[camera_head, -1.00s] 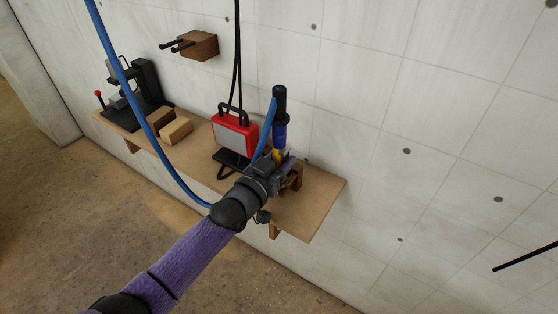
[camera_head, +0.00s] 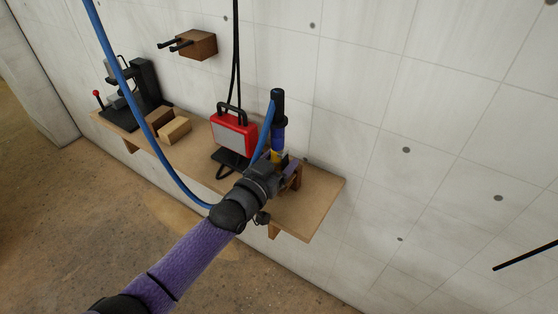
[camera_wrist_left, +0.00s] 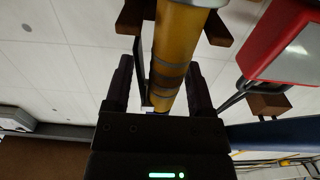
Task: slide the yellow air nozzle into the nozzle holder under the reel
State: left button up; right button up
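The yellow air nozzle (camera_head: 276,156) stands upright at the right part of the shelf, with a blue and black upper part and a blue hose joined to it. In the left wrist view its yellow barrel (camera_wrist_left: 176,50) runs between the two fingers. My left gripper (camera_head: 277,172) is around it; gaps show between barrel and fingers, so it looks open. A brown wooden holder (camera_head: 297,178) is beside the gripper, mostly hidden by it. In the wrist view the holder's wooden prongs (camera_wrist_left: 219,31) flank the barrel; how deep it sits is unclear. The reel and my right gripper are not in view.
A red-framed work lamp (camera_head: 234,133) stands left of the nozzle on the wooden shelf (camera_head: 312,208). Wooden blocks (camera_head: 174,130) and a black press (camera_head: 146,88) are farther left. The blue hose (camera_head: 143,128) hangs in front. The shelf's right end is bare.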

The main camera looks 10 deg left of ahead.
pick_arm(q)
jog(key=shift+o, duration=0.8)
jog(key=shift+f, duration=0.1)
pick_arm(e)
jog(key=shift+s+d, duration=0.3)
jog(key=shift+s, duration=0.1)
pick_arm(q)
jog(key=shift+s, duration=0.15)
jog(key=p+v, duration=0.4)
jog(key=v, duration=0.5)
jog(key=s+a+f+n+g+y, duration=0.1)
jog(key=s+a+f+g+y, duration=0.25)
jog(key=s+f, duration=0.7)
jog(key=s+a+f+g+y, duration=0.25)
jog(key=s+f+g, duration=0.35)
jog(key=f, duration=0.8)
jog(key=s+f+g, duration=0.4)
jog(key=s, duration=1)
jog(key=s+a+f+g, duration=0.1)
jog(key=s+f+g, duration=0.3)
jog(key=s, duration=1)
jog(key=shift+s+a+y, duration=0.2)
jog(key=shift+a+y, duration=0.1)
jog(key=shift+y, duration=0.1)
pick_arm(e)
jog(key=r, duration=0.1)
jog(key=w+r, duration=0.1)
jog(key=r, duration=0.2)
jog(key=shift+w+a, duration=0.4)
